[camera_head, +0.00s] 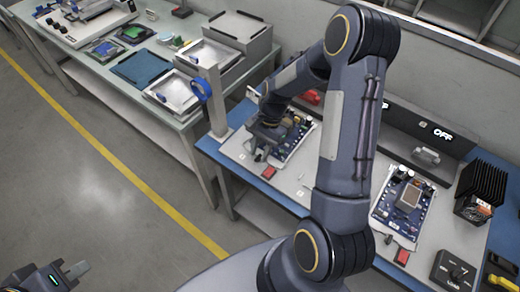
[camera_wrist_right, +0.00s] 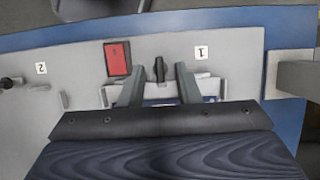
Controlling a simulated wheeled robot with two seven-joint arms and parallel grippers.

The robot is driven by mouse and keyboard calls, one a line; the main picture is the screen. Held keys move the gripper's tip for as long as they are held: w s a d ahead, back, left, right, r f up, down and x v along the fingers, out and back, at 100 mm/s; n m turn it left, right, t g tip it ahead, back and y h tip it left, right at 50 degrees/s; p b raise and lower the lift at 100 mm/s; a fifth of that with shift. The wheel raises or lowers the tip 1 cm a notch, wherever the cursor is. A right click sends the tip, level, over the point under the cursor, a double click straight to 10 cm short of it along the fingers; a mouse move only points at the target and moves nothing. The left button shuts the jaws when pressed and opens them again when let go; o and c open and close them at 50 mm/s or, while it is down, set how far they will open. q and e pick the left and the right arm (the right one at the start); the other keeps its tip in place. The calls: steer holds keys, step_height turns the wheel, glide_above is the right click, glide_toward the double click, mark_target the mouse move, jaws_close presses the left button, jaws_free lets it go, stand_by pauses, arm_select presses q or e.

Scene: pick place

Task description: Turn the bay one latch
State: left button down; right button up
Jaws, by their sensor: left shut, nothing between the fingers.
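The bay one latch (camera_wrist_right: 159,69) is a small black upright knob beside the label 1 (camera_wrist_right: 201,51) in the right wrist view. My right gripper (camera_wrist_right: 160,78) is open, with one finger on each side of the latch and visible gaps between. In the head view my right gripper (camera_head: 261,148) is over the front edge of the left circuit board (camera_head: 291,140), and the latch cannot be made out clearly there. My left gripper (camera_head: 76,270) is shut and empty at the lower left, over the floor and away from the bench.
A red block (camera_wrist_right: 117,59) sits left of the latch, close to a finger. Label 2 (camera_wrist_right: 41,68) is further left. A second circuit board (camera_head: 403,204), a black heatsink (camera_head: 480,188) and a control box (camera_head: 452,270) stand right on the bench. A post (camera_head: 215,100) stands at the left corner.

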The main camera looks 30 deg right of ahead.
jaws_close()
steer(key=shift+n, duration=0.3)
steer(key=n, duration=0.1)
steer(key=n+g, duration=0.1)
steer(key=n, duration=0.1)
steer(key=shift+w+a+h, duration=0.15)
steer(key=shift+w+h, duration=0.05)
steer(key=shift+h, duration=0.1)
steer(key=n+g+h+b, duration=0.1)
steer(key=n, duration=0.2)
steer(key=shift+w+a+n, duration=0.1)
steer(key=shift+n, duration=0.3)
steer(key=n, duration=0.2)
steer(key=n+h, duration=0.1)
steer(key=n+h+b, duration=0.1)
steer(key=n, duration=0.1)
steer(key=shift+a+n+g, duration=0.25)
steer(key=shift+n+g, duration=0.05)
steer(key=shift+g, duration=0.1)
steer(key=shift+a+n+h+b, duration=0.15)
steer(key=shift+n+h, duration=0.35)
steer(key=shift+n, duration=0.75)
steer(key=shift+a+n+h+b, duration=0.15)
steer(key=shift+n+h, duration=0.35)
steer(key=shift+n, duration=0.75)
steer(key=shift+d, duration=0.1)
